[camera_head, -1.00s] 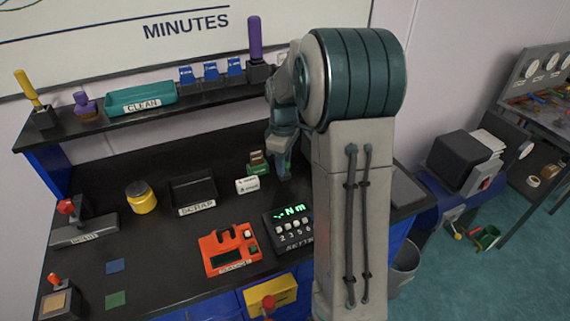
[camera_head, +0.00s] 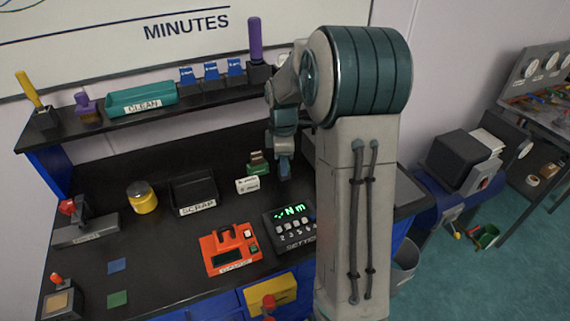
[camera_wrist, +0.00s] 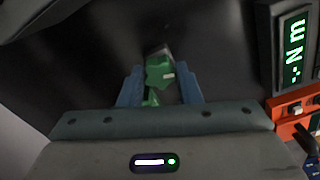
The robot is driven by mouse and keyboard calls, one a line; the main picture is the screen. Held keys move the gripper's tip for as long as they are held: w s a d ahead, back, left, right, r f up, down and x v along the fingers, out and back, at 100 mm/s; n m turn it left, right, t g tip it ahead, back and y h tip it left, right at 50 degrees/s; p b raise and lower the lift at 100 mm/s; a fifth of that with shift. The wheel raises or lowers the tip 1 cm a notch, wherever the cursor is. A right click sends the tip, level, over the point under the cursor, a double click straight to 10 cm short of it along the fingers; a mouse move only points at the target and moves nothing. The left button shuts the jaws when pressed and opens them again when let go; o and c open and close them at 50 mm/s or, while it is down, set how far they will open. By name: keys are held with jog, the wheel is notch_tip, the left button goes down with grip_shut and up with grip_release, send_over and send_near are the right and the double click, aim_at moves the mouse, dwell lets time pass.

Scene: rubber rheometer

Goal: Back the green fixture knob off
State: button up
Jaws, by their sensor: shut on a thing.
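My gripper (camera_wrist: 160,76) has its two blue fingers on either side of the green fixture knob (camera_wrist: 158,72) in the wrist view, shut on it. The knob has a small pale mark on its right side, with a grey piece just beyond it. In the head view my gripper (camera_head: 284,172) points down at the bench behind the Nm display unit (camera_head: 290,226). The knob is not clear there.
An orange device (camera_head: 230,249) stands in front, left of the display. A black scrap tray (camera_head: 193,189) and a yellow jar (camera_head: 143,197) lie further left. A shelf with a teal clean tray (camera_head: 142,100) runs behind.

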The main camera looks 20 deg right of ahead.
jog(key=shift+n+p, duration=0.35)
jog(key=shift+n, duration=0.55)
jog(key=n, duration=0.2)
jog(key=shift+s+n+p, duration=0.1)
jog(key=shift+n+p, duration=0.25)
jog(key=shift+n, duration=0.05)
jog(key=o, duration=0.8)
jog(key=shift+o, duration=0.2)
